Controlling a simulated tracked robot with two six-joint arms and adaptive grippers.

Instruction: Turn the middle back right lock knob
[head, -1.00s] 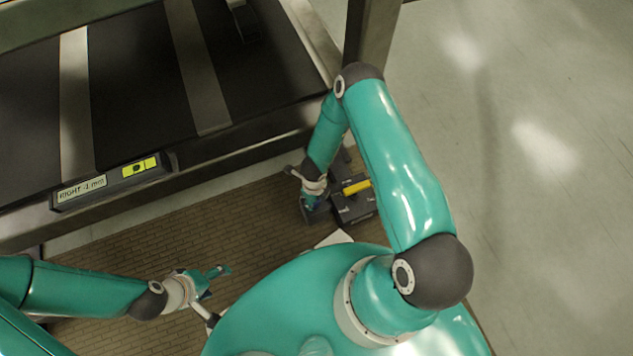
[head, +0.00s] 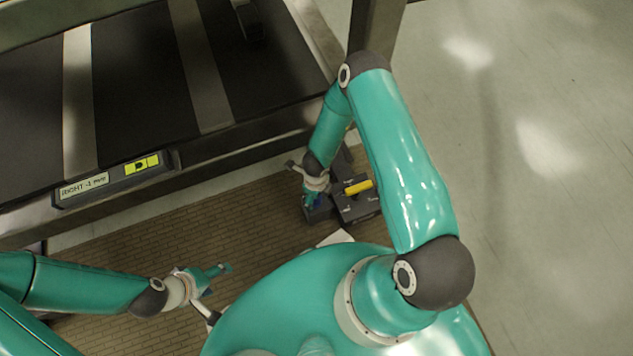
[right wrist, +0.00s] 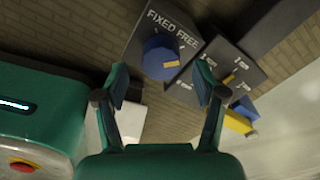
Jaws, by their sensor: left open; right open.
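A blue lock knob (right wrist: 160,56) with a yellow mark sits on a dark plate lettered FIXED and FREE (right wrist: 150,28) in the right wrist view. My right gripper (right wrist: 162,86) is open, its two fingers apart just below the knob in that view, with the knob near the line between their tips. I cannot tell whether they touch it. In the head view my right gripper (head: 311,199) points down at the dark block, and the knob is mostly hidden there. My left gripper (head: 218,278) is open and empty, low over the brown brick-patterned floor.
A second dark block (head: 358,206) with a yellow handle (head: 358,187) stands beside the knob plate. A display box (head: 115,180) reading RIGHT -1 mm is on the dark frame's edge. A white sheet (head: 335,238) lies near my base. Pale floor (head: 530,130) at the right is clear.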

